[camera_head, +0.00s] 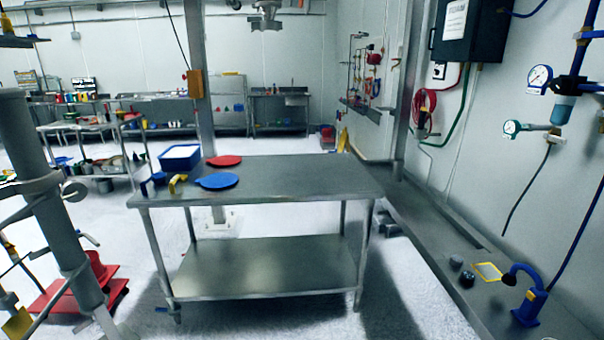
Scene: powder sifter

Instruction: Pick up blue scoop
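A small dark blue object (158,178), which may be the blue scoop, lies at the left end of the steel table (290,178). Another small blue piece (145,188) is beside it at the table's left edge. They are too small to tell their exact shape. A yellow item (177,184) lies just right of them. A blue bin (180,157) stands behind them, and a flat round blue disc (217,181) lies to their right. Neither of my grippers shows in the head view.
A red disc (223,161) lies behind the blue disc. The table's right half is bare. A grey post (45,190) stands at the left, near a red base (75,290). A low counter along the right wall holds a blue curved-neck device (528,295) and a yellow frame (487,271).

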